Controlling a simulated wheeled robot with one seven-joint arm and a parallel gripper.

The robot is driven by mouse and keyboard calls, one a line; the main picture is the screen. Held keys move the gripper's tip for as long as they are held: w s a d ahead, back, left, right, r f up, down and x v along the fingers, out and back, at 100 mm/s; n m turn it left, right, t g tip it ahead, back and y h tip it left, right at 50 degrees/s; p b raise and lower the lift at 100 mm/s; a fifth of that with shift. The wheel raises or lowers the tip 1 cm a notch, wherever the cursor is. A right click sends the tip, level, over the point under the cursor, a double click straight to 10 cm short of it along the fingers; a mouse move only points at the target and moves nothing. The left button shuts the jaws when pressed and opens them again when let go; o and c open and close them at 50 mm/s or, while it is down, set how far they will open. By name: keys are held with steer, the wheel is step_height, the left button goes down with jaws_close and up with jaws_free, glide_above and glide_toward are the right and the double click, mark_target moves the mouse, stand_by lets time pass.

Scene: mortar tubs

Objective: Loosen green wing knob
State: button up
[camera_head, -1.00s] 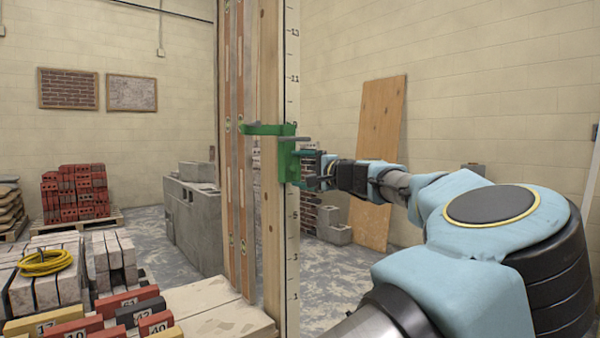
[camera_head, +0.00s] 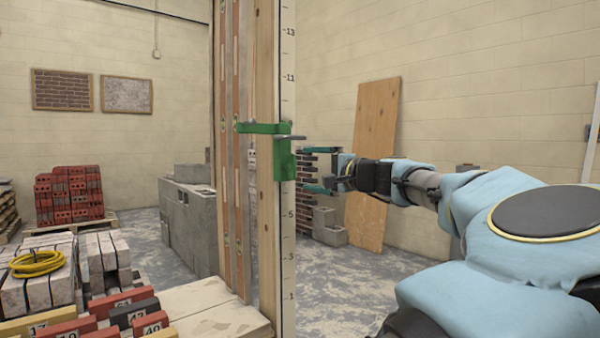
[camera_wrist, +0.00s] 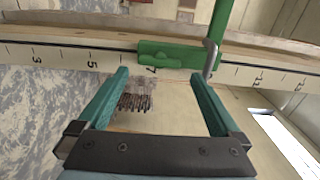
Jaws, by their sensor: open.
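A green clamp (camera_head: 284,158) is fixed on the upright post with a numbered scale. Its green arm reaches left across the boards, and a grey bar (camera_head: 290,137) sticks out to the right near its top. In the wrist view the green clamp body (camera_wrist: 170,54) lies across the scale near the 7, with the grey bar (camera_wrist: 212,62) beside it. I cannot clearly tell the wing knob apart from the green body. My gripper (camera_head: 306,169) is open and empty, just right of the clamp. In the wrist view my gripper's fingers (camera_wrist: 155,76) point towards it, apart from it.
The scaled post (camera_head: 288,240) stands upright beside wooden boards. A plywood sheet (camera_head: 372,165) leans on the wall behind my arm, near grey blocks (camera_head: 328,230). Numbered bricks (camera_head: 125,310) and a yellow coil (camera_head: 37,263) lie at lower left.

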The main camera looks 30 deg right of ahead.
steer(key=shift+s+d, duration=0.2)
steer(key=shift+s, duration=0.9)
steer(key=shift+s+d, duration=0.2)
steer(key=shift+s, duration=0.85)
steer(key=w+a+f+n+g+y+p, duration=0.1)
steer(key=w+a+f+n+g+y, duration=0.15)
steer(key=w+a+f, duration=0.35)
steer(key=w+a+f+n+g+y, duration=0.1)
steer(key=w+a+f+g, duration=0.25)
steer(key=w+a, duration=0.4)
steer(key=a+f+n+g+p, duration=0.1)
steer(key=a+f+n+g, duration=0.15)
steer(key=a+f, duration=0.55)
steer(key=a+f+n+g+p, duration=0.1)
steer(key=a+f+g+p, duration=0.2)
steer(key=a, duration=0.8)
steer(key=s+a+f+n+g+h+p, duration=0.1)
steer(key=s+a+f+n+g+h, duration=0.3)
steer(key=s+a, duration=0.45)
steer(key=s+a+r+n+h+p, duration=0.1)
steer(key=s+a+r+p, duration=0.1)
steer(key=s, duration=0.4)
steer(key=s+a+r+n+h+p, duration=0.2)
steer(key=s+a+r, duration=0.1)
steer(key=s+a, duration=0.1)
steer(key=shift+s+r, duration=0.35)
steer(key=shift+s, duration=0.5)
